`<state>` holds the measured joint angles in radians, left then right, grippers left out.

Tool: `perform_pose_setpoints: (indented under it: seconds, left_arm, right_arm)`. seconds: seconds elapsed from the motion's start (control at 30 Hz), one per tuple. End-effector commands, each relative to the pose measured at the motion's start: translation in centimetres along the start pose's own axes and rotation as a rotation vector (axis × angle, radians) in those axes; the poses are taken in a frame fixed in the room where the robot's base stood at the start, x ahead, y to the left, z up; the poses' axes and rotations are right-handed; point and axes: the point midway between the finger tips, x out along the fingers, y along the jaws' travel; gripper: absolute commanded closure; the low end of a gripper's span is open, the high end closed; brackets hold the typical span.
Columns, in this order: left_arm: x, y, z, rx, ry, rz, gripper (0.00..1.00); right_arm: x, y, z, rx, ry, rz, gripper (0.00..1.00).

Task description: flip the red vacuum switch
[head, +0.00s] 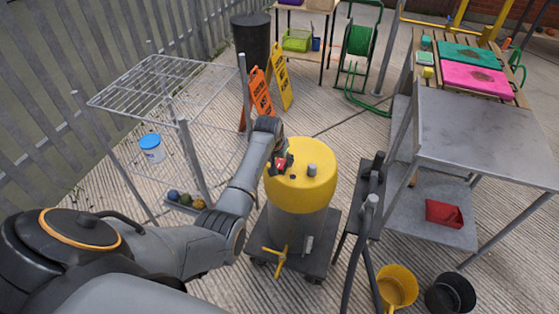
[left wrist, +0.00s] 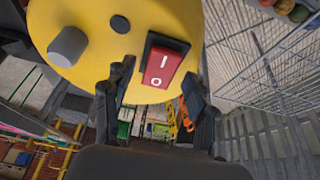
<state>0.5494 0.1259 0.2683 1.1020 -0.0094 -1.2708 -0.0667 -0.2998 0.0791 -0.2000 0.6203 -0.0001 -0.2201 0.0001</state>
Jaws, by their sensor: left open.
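The yellow round-topped vacuum (head: 318,180) stands on a dark wheeled base in the middle of the head view. Its red rocker switch (left wrist: 163,65), marked I and O in a black frame, shows large in the left wrist view. In the head view the switch (head: 281,162) is small and partly covered by my gripper. My left gripper (head: 280,166) is at the left side of the yellow top. In the wrist view its fingers (left wrist: 152,100) are spread apart and empty, just below the switch. I cannot tell whether they touch the vacuum. My right gripper is not in view.
A wire rack (head: 160,85) stands left of the vacuum, with orange and yellow floor signs (head: 262,95) behind. A dark metal stand (head: 367,200) is close on the right, before a grey table (head: 480,135). Yellow (head: 397,284) and black buckets sit at lower right.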

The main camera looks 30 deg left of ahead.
Motion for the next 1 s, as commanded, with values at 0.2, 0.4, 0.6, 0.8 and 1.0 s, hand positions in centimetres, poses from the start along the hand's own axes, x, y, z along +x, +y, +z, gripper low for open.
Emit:
perform_pose_setpoints:
  seconds: [0.2, 0.4, 0.6, 0.8, 1.0]
  left_arm:
    - [0.63, -0.03, 0.04, 0.000, -0.001, -0.001, 0.43]
    - [0.61, -0.03, 0.03, 0.000, 0.000, -0.001, 0.45]
    - [0.60, -0.02, 0.04, 0.000, -0.001, -0.001, 0.86]
    - [0.57, -0.03, -0.04, 0.000, -0.006, -0.001, 0.98]
    - [0.54, 0.03, -0.47, 0.000, -0.085, 0.001, 0.98]
  right_arm:
    - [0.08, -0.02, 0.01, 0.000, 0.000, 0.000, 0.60]
    - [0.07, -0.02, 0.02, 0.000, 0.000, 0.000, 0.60]
    - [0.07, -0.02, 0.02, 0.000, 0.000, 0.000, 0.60]
    - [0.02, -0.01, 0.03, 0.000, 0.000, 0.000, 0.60]
    - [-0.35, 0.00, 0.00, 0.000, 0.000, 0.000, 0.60]
